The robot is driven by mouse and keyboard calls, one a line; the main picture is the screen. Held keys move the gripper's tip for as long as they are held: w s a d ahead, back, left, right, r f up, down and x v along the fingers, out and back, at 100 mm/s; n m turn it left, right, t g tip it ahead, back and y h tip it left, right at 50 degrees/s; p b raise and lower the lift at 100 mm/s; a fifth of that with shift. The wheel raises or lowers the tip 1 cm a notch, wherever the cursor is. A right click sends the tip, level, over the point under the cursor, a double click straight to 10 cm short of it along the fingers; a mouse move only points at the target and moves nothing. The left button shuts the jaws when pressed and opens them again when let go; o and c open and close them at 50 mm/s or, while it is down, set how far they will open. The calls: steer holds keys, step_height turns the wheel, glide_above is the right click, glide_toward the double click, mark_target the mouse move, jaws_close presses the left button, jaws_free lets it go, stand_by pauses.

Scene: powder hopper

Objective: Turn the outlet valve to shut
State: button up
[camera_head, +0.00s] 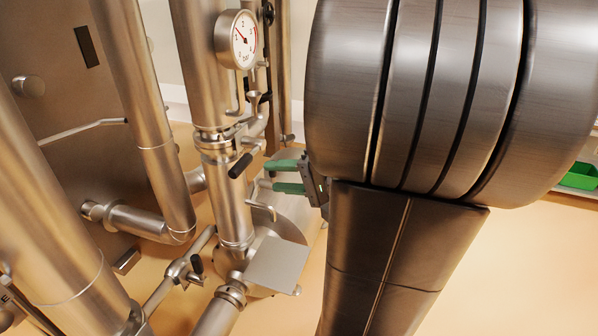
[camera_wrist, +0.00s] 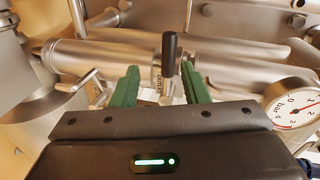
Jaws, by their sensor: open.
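A black handle (camera_head: 240,165) sticks out from a clamped fitting on an upright steel pipe in the head view. It looks like the outlet valve's handle, but no readable label confirms this. In the wrist view the handle (camera_wrist: 170,53) stands upright ahead of the fingertips, between their lines and nearer the right finger. My gripper (camera_head: 270,176) has green fingers, spread apart and empty, just to the right of the handle in the head view. In the wrist view my gripper (camera_wrist: 160,72) also shows open. Contact with the handle cannot be told.
A round pressure gauge (camera_head: 237,39) sits on the pipe above the handle and shows at right in the wrist view (camera_wrist: 292,103). Another black-gripped lever (camera_head: 195,264) is lower left. Pipes crowd the left. A green bin (camera_head: 579,176) is far right.

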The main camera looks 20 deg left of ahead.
steer(key=shift+v, duration=1.7)
